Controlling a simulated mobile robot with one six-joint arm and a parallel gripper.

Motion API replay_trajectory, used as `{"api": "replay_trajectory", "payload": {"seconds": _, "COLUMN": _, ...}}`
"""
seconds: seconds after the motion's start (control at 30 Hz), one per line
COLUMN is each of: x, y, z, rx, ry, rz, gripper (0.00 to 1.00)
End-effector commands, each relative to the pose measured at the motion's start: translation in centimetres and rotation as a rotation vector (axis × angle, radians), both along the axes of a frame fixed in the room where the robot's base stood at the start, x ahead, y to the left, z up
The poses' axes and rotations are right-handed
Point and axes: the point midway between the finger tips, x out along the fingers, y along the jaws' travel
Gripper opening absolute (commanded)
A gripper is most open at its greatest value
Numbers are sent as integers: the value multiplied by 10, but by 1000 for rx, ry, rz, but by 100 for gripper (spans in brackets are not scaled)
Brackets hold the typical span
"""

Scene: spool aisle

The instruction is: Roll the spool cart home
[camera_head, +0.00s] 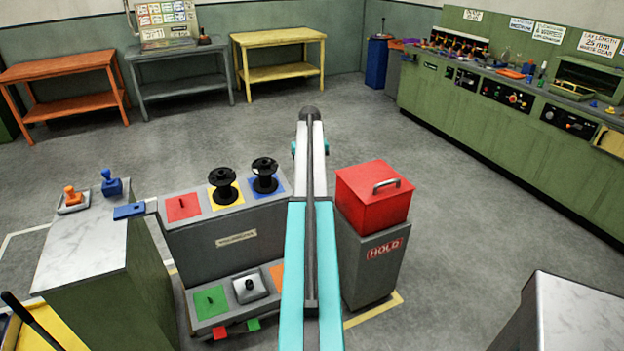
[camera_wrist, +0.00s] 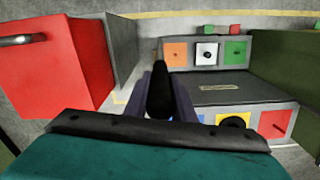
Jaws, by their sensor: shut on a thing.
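The grey two-tier spool cart (camera_head: 237,238) stands left of my arm in the head view. Its top has red, yellow and blue squares. One black spool (camera_head: 222,190) stands on yellow, another (camera_head: 264,178) on blue. The lower tier has green, white and orange squares; a small black-knobbed piece (camera_head: 249,287) sits on white. The cart also shows in the wrist view (camera_wrist: 236,88). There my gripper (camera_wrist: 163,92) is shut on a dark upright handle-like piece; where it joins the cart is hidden. In the head view my arm hides the jaws.
A red box (camera_head: 375,202) tops the grey HOLD stand (camera_head: 372,262), right of my arm. A green cabinet with a marble top (camera_head: 80,240) stands close left of the cart. A grey marble-topped block (camera_head: 580,315) is at lower right. Open floor lies beyond.

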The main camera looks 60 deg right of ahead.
Motion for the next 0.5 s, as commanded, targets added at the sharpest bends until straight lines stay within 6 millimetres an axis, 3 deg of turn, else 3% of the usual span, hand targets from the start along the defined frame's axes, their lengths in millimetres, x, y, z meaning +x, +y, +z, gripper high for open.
{"api": "replay_trajectory", "payload": {"seconds": 0.27, "x": 5, "y": -4, "z": 5, "rx": -9, "ry": -10, "rz": 2, "gripper": 0}}
{"api": "replay_trajectory", "payload": {"seconds": 0.3, "x": 5, "y": -4, "z": 5, "rx": -10, "ry": -10, "rz": 2, "gripper": 24}}
{"api": "replay_trajectory", "payload": {"seconds": 0.4, "x": 4, "y": -4, "z": 5, "rx": -8, "ry": -9, "rz": 1, "gripper": 41}}
{"api": "replay_trajectory", "payload": {"seconds": 0.5, "x": 3, "y": -4, "z": 4, "rx": -7, "ry": -8, "rz": 0, "gripper": 41}}
